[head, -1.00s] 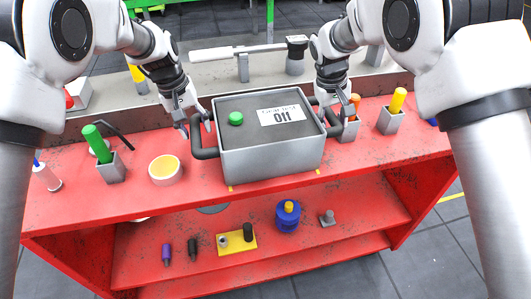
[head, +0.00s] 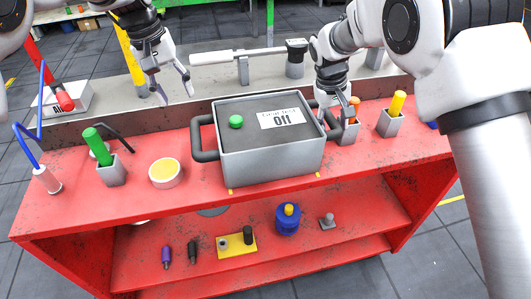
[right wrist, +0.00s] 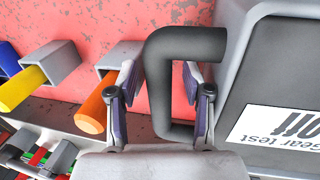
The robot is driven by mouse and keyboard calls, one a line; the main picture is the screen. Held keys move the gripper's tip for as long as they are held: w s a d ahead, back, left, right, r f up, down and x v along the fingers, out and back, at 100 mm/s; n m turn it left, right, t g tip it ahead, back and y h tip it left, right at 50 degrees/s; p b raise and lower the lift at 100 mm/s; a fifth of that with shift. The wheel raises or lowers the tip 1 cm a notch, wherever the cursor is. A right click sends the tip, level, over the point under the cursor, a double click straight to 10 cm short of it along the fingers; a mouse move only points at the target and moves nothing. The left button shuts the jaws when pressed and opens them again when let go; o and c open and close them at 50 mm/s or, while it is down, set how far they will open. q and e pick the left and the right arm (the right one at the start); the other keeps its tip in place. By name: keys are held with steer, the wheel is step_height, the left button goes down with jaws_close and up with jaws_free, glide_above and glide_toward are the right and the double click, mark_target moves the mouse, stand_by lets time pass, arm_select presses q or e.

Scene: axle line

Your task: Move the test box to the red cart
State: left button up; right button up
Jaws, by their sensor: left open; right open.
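My left gripper (head: 177,92) is open and empty, raised up and left of the box, apart from the handle. My right gripper (head: 335,112) is at the box's right side. In the right wrist view its open fingers (right wrist: 158,88) stand on both sides of the dark right handle (right wrist: 158,90). Contact with the handle cannot be told.
On the cart top are a green-handled tool in a holder (head: 112,172), a yellow-topped tin (head: 165,171) and a yellow-handled holder (head: 391,118). A grey bench (head: 210,72) runs behind. The lower shelf holds small parts and a blue spool (head: 288,220).

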steer(key=v, duration=1.1)
steer(key=shift+r, duration=0.35)
